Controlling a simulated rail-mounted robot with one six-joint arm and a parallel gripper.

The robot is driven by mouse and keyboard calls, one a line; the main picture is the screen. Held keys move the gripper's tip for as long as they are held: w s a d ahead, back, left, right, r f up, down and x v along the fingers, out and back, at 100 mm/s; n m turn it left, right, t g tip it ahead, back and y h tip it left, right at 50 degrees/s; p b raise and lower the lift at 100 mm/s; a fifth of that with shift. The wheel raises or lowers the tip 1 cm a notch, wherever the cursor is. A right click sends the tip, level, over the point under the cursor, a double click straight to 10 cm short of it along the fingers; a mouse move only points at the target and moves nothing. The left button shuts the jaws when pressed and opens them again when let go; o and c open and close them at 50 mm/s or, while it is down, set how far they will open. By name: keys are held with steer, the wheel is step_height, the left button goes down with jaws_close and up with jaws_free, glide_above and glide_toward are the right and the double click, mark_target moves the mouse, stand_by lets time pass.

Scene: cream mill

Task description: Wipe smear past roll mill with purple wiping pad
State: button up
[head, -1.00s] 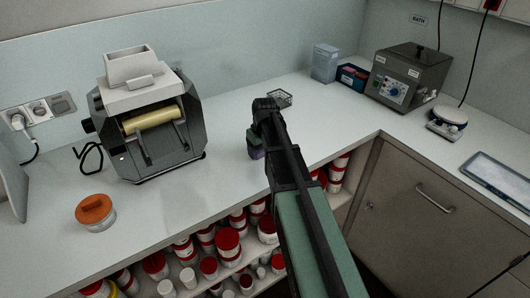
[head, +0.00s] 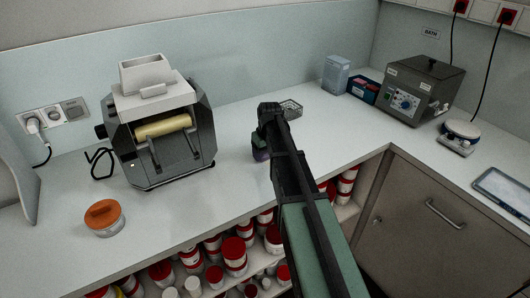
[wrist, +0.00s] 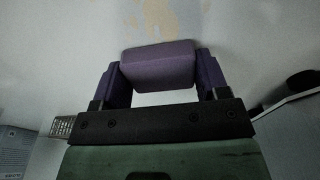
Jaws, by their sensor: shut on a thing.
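The roll mill (head: 158,122), a dark and white machine with a cream roller, stands on the white counter left of my arm. My gripper (head: 260,150) is low over the counter, to the right of the mill. In the wrist view, the gripper's purple fingers are shut on the purple wiping pad (wrist: 158,64), one finger at each end. A tan, patchy smear (wrist: 168,18) lies on the pale surface beyond the pad at the top of the wrist view. The pad and smear show apart there. In the head view my arm hides most of the pad, and the smear is hard to make out.
A wire basket (head: 291,109) sits just behind my gripper. A blue box (head: 336,75) and a grey bath unit (head: 418,90) are further right. The counter between mill and gripper looks clear of objects.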

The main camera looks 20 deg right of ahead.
steer(key=s, duration=0.3)
steer(key=shift+s+d+f, duration=0.1)
steer(key=shift+s+f, duration=0.05)
steer(key=shift+s+d, duration=0.15)
steer(key=shift+s, duration=0.7)
steer(key=shift+s+d, duration=0.1)
steer(key=shift+s, duration=0.7)
steer(key=shift+s+d, duration=0.15)
steer(key=shift+s, duration=1.55)
steer(key=shift+w, duration=1.5)
steer(key=shift+w+a, duration=0.15)
steer(key=shift+w, duration=1.05)
steer(key=shift+w+a, duration=0.2)
steer(key=shift+w, duration=1)
steer(key=shift+w+a, duration=0.15)
steer(key=shift+w, duration=1.05)
step_height(320, 180, up, 6)
steer(key=p, duration=0.5)
steer(key=shift+f+p, duration=0.1)
steer(key=shift+p, duration=0.2)
